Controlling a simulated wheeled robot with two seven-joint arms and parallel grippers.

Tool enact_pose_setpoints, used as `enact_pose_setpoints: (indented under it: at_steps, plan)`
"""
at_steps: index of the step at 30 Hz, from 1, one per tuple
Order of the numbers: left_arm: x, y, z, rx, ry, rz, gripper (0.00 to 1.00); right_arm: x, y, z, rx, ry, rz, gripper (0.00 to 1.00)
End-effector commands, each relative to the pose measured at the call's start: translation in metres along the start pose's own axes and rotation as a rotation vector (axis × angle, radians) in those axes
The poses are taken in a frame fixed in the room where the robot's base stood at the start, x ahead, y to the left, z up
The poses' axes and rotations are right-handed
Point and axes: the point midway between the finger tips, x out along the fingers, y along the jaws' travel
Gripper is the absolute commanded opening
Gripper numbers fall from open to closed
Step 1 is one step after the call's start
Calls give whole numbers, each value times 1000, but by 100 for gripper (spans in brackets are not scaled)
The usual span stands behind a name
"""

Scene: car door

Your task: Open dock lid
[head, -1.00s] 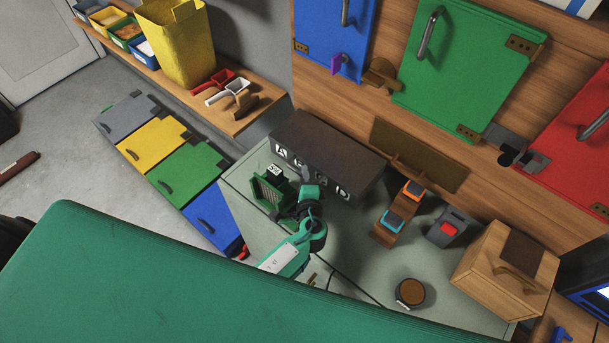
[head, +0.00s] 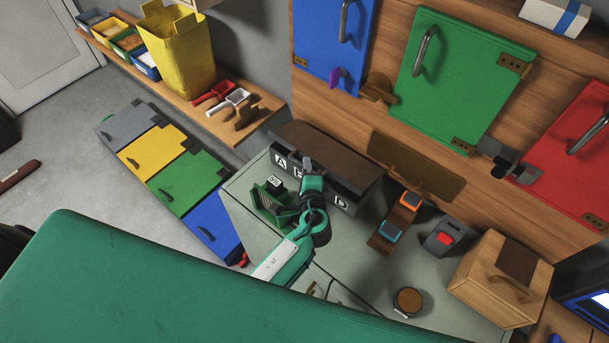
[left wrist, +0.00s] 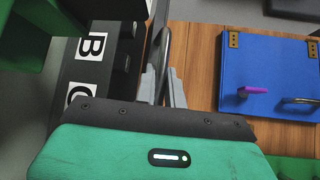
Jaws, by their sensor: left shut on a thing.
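The dock is a long dark box with white letter labels (head: 341,204) along its front, on the pale green counter. Its dark brown lid (head: 330,150) lies over the top and looks closed or nearly so. My left gripper (head: 307,165) is at the lid's front edge, around the middle of the dock, and covers part of the labels. In the left wrist view its grey fingers (left wrist: 161,82) are shut on a thin dark edge, apparently the lid seen edge-on (left wrist: 163,42). The dock's labelled front (left wrist: 88,62) is beside them. My right gripper is out of view.
A brown stand with orange and blue buttons (head: 396,225), a grey red-button box (head: 442,238), a wooden box (head: 500,278) and a round brown-topped item (head: 408,300) stand to the right. Cabinet doors (head: 465,75) line the wall.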

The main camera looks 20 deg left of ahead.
Motion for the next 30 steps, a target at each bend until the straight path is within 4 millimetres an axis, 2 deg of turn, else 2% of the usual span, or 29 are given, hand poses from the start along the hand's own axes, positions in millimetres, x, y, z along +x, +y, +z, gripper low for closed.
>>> enact_pose_setpoints:
  at_steps: [1, 3, 9, 27, 28, 30]
  plan:
    - [1, -10, -1, -6, -1, -2, 0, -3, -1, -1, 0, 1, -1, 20]
    - [2, -18, -2, -5, -1, -2, 0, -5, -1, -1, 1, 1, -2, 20]
    - [6, -32, -6, -4, -1, -1, 0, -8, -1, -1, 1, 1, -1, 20]
    - [8, -39, -8, -3, 0, -1, 0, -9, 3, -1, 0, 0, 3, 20]
    - [8, -39, -8, -3, 0, -1, 15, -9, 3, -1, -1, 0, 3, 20]
    - [8, -39, -8, -2, 0, -1, 28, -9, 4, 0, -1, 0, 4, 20]
